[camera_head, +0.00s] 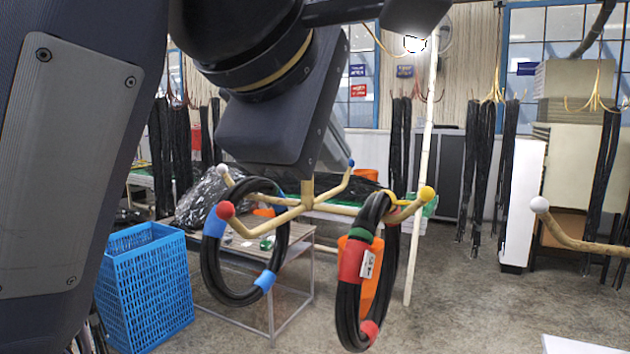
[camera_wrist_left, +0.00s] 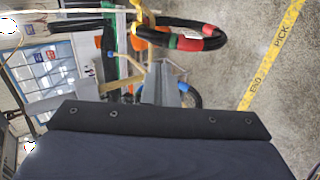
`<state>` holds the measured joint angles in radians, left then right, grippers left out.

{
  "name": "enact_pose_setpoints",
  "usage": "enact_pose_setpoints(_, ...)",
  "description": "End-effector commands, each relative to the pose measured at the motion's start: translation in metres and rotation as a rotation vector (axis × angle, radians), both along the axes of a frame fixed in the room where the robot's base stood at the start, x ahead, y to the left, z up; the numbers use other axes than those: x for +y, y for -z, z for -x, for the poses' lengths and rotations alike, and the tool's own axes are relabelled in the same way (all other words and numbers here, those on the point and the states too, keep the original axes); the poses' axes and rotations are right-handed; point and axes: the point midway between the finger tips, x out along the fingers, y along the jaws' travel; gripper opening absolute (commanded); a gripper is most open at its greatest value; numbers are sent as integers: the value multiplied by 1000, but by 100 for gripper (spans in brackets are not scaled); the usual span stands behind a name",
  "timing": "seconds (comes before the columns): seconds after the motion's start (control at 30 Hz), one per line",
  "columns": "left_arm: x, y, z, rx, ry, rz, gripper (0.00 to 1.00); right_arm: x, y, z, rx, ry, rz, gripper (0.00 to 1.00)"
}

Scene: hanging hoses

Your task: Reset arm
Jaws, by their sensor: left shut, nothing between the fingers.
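Two black hose loops hang on a wooden rack (camera_head: 306,202) with coloured ball tips. The right loop (camera_head: 345,305) has green and red bands and a white label. My left arm reaches in from the left and top, its dark end in front of and above the rack; its fingertips cannot be made out there. In the left wrist view my left gripper (camera_wrist_left: 160,70) is shut and empty, with a banded hose loop (camera_wrist_left: 155,37) beyond its tips. My right gripper is not seen.
A blue crate (camera_head: 147,290) stands on the floor at left, beside a low table (camera_head: 290,245). A pale post (camera_head: 419,190) rises behind the right loop. Another rack arm (camera_head: 585,245) with a white ball juts in at right. The floor at right is mostly clear.

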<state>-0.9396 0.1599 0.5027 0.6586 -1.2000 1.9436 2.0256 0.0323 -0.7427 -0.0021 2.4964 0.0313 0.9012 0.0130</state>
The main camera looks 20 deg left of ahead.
Motion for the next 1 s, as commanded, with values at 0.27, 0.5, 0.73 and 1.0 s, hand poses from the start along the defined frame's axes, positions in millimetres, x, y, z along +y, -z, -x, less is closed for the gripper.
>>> enact_pose_setpoints(0.27,1,0,6,0,0,0,0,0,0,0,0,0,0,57)
enact_pose_setpoints(0.5,1,0,5,0,0,-2,0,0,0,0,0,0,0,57)
enact_pose_setpoints(0.73,15,37,-9,-14,131,-260,0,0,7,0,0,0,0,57)
enact_pose_setpoints(1.0,60,205,-29,148,575,-748,0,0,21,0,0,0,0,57)
